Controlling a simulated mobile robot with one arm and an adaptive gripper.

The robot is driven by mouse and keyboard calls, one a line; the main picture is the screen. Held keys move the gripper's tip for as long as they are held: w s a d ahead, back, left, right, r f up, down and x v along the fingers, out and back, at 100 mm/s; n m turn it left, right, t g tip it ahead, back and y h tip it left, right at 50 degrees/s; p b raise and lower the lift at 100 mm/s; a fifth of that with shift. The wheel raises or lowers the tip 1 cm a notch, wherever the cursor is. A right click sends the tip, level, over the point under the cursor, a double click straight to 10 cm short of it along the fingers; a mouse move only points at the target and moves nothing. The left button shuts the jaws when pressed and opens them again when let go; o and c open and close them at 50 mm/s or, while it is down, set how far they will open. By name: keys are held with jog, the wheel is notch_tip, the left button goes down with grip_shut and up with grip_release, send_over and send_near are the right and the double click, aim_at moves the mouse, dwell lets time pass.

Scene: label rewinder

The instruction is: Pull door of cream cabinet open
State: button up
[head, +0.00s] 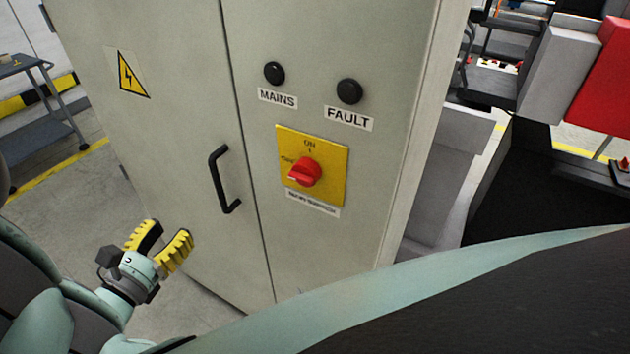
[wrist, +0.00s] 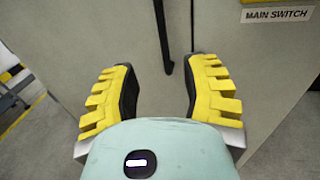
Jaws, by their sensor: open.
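The cream cabinet (head: 330,230) fills the middle of the head view. Its door (head: 175,130) is on the left, with a dark vertical seam along its right edge, and looks shut. A black bar handle (head: 218,180) stands upright on the door near the seam. My gripper (head: 160,243) is open and empty, below and left of the handle. In the wrist view the handle's lower end (wrist: 167,62) shows above and between the two yellow fingers (wrist: 160,90), apart from them. The handle's upper part is cut off there.
Right of the seam are a red rotary switch (head: 305,171) on a yellow plate and two dark lamps marked MAINS and FAULT. A grey cart (head: 40,110) stands at far left. Grey and red machinery (head: 560,70) is at right. The floor (head: 75,205) left of the cabinet is clear.

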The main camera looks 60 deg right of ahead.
aim_at(214, 181)
jog(key=p+x, duration=0.1)
jog(key=x, duration=0.7)
jog(key=p+x, duration=0.2)
jog(key=x, duration=0.6)
jog(key=shift+s, duration=0.25)
grip_shut()
jog(key=shift+a, duration=0.1)
